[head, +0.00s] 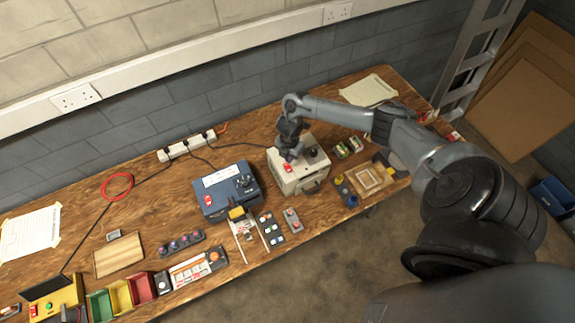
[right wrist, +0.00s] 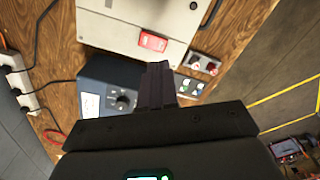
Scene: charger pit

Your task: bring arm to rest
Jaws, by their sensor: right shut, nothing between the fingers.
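My right arm comes in from the right in the head view and reaches over the bench. Its gripper (head: 290,153) points down at the top of a light grey metal box (head: 305,178). In the right wrist view the gripper (right wrist: 157,68) is shut, with its fingers together and nothing between them. The grey box (right wrist: 125,28) with a red rocker switch (right wrist: 153,41) lies just beyond the fingertips. I cannot tell whether the fingers touch it. My left gripper is not in view.
A dark blue box (head: 226,192) with a dial stands left of the grey box. A power strip (head: 186,147) with black cables lies behind it. A wooden tray (head: 369,179) and a blue-and-yellow item (head: 346,190) lie at right. Coloured bins (head: 121,297) stand at front left.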

